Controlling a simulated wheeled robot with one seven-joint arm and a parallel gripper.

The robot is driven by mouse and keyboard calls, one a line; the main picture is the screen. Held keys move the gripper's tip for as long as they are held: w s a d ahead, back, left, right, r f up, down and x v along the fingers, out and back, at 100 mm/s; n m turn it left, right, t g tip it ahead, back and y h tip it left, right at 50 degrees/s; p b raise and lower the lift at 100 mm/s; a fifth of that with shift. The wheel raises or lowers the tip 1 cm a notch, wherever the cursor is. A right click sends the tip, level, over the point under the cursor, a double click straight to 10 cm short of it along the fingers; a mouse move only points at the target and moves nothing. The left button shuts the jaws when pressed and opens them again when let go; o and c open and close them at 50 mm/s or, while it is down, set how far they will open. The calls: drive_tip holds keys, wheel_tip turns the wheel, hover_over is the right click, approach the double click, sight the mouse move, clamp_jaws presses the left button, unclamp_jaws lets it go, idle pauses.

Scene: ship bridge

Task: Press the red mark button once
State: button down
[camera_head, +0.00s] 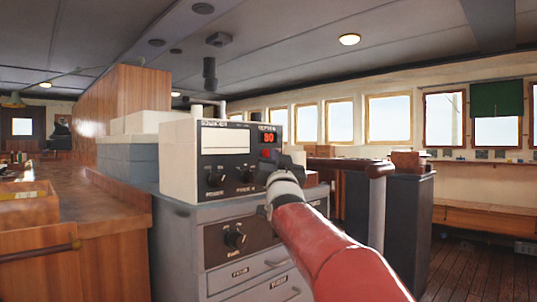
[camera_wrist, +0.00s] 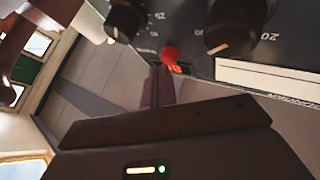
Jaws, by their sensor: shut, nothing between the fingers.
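The red mark button (camera_wrist: 170,54) shows in the wrist view as a small red knob on the dark panel, between two black knobs. My gripper (camera_wrist: 159,70) is shut and empty, its fingertips just beneath the button in that picture. I cannot tell whether they touch it. The sounder is a pale box (camera_head: 178,160) with a red "80" display (camera_head: 268,138).
The sounder stands on a grey cabinet (camera_head: 180,240) with a lower knob (camera_head: 235,238) and drawers. A wooden counter (camera_head: 100,225) is at left, a dark console (camera_head: 405,210) at right.

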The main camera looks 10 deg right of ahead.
drive_tip(key=shift+w+a, duration=0.25)
drive_tip(key=shift+w, duration=0.1)
idle(0.3)
idle(0.4)
drive_tip(key=shift+s+d+b, duration=0.55)
drive_tip(key=shift+s+b, duration=0.1)
drive_tip(key=shift+s, duration=0.15)
drive_tip(key=shift+s+d+b, duration=0.75)
drive_tip(key=shift+s+b, duration=0.2)
drive_tip(key=shift+s, duration=0.05)
drive_tip(key=shift+s+d+b, duration=0.75)
drive_tip(key=shift+s+b, duration=0.2)
drive_tip(key=shift+s, duration=0.05)
